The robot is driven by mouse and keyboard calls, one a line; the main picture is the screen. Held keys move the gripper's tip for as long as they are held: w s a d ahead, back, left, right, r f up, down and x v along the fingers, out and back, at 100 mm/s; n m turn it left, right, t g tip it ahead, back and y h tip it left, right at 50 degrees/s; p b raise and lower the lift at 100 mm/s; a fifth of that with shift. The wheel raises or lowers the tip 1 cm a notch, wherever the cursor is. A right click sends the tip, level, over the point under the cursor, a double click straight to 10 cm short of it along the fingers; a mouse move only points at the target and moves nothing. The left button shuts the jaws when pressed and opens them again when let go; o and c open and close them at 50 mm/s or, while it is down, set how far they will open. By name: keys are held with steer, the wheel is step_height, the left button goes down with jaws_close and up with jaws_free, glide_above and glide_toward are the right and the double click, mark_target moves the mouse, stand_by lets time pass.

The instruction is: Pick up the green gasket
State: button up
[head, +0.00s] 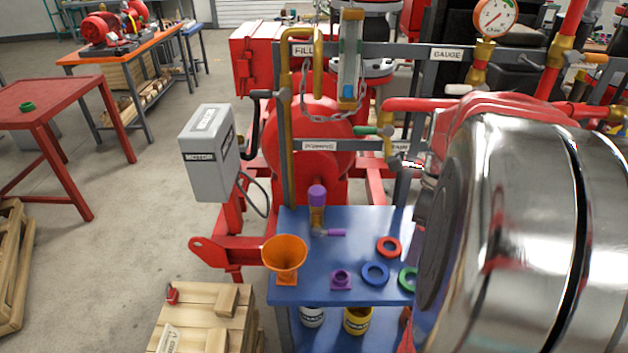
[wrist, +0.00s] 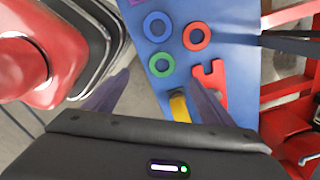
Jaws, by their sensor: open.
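The green gasket (wrist: 161,65) is a flat ring lying on the blue bench top in the wrist view. In the head view the green gasket (head: 405,277) is at the right of the bench, its right part hidden by a large shiny silver body. My gripper (wrist: 160,78) is open and empty. Its two dark fingers reach up from below in the wrist view, one on each side of the gasket in the picture. I cannot tell the height between them. My gripper is hidden in the head view.
A blue ring (wrist: 157,26) and a red ring (wrist: 196,36) lie near the gasket. A red forked piece (wrist: 212,82) and a yellow piece (wrist: 179,107) are close to the right finger. An orange funnel (head: 285,252) stands at the bench's left. A small green ring (head: 27,106) is on the red table.

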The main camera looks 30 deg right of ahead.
steer(key=shift+s+d+f+m, duration=0.2)
steer(key=shift+s+d+m, duration=0.15)
steer(key=shift+d+m, duration=0.15)
steer(key=shift+s+d+f+m, duration=0.15)
steer(key=shift+s+d+m, duration=0.15)
steer(key=shift+d+m, duration=0.2)
steer(key=shift+a, duration=0.1)
glide_above(412, 278)
steer(key=f, duration=0.8)
steer(key=shift+s+f, duration=0.25)
steer(key=shift+s, duration=0.15)
steer(key=shift+f, duration=0.1)
steer(key=shift+w+f, duration=0.2)
steer(key=shift+f, duration=1.1)
steer(key=shift+w+f, duration=0.15)
steer(key=shift+f, duration=1.15)
steer(key=shift+c, duration=0.4)
